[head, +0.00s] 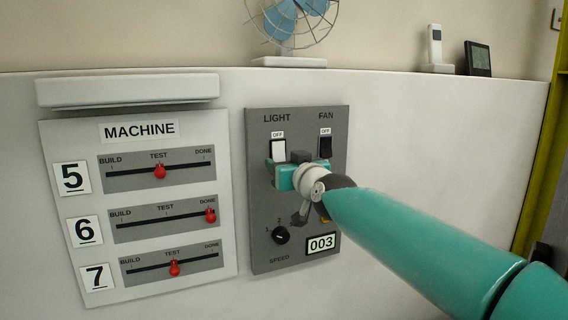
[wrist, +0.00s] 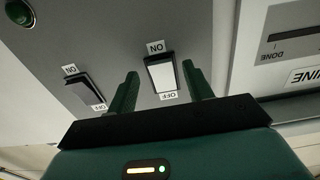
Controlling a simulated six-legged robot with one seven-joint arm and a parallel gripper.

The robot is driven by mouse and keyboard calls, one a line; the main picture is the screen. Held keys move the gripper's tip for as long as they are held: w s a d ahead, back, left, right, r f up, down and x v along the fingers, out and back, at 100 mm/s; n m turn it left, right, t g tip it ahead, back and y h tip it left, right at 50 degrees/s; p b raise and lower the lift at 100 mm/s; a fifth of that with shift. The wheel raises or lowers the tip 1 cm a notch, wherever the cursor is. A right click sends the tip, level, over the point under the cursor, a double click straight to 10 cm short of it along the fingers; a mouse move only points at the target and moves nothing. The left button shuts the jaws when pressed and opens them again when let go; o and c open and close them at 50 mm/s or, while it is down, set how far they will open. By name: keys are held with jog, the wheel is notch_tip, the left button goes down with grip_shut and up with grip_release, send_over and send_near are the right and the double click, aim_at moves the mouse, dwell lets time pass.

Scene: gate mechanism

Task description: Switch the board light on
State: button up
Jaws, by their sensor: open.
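The light switch (head: 278,150) is a white rocker under the word LIGHT on the grey control board (head: 257,220). Its OFF label shows above it, and my gripper hides its lower part in the head view. In the wrist view, which is turned upside down, the whole light switch (wrist: 161,75) shows with ON at the picture's top and OFF below. My gripper (head: 284,163) is open in front of the switch. In the wrist view the two green fingers of my gripper (wrist: 160,70) stand on either side of the switch. I cannot tell whether they touch the board.
A black fan switch (head: 325,147) sits to the right, also with OFF above it. A speed knob (head: 281,235) and a 003 display (head: 321,243) are lower on the board. A machine panel (head: 140,200) with red sliders stands left. A desk fan (head: 290,30) is above.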

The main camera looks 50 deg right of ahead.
jog(key=shift+w+d, duration=0.2)
jog(key=shift+w, duration=0.3)
jog(key=shift+s, duration=0.1)
jog(key=shift+c, duration=0.4)
jog(key=c, duration=0.9)
jog(key=shift+f+t+h, duration=0.15)
jog(key=shift+t+h, duration=0.15)
jog(key=shift+t, duration=0.2)
jog(key=o, duration=1)
